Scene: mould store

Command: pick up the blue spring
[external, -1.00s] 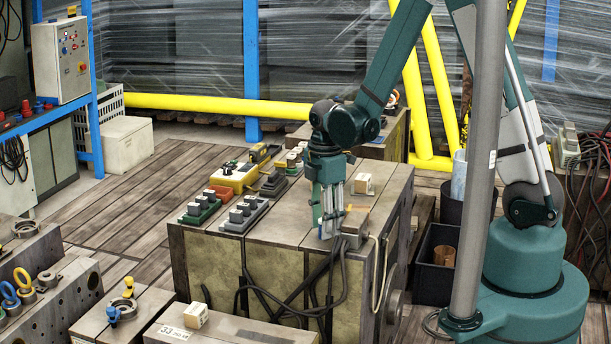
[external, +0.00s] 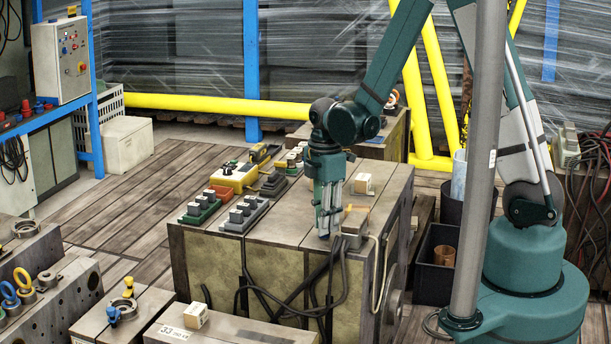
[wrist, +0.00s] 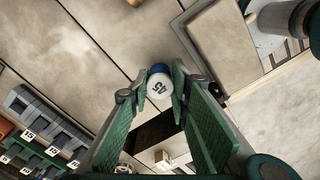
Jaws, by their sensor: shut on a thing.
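Most of the spring's length is hidden behind the disc and the fingers. In the external view my gripper (external: 327,228) points down at the near top edge of the large mould block (external: 285,228). The spring is hard to make out there, and I cannot tell whether it touches the block.
A grey connector box (external: 355,224) with hanging cables is just right of my gripper. The block top between is clear.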

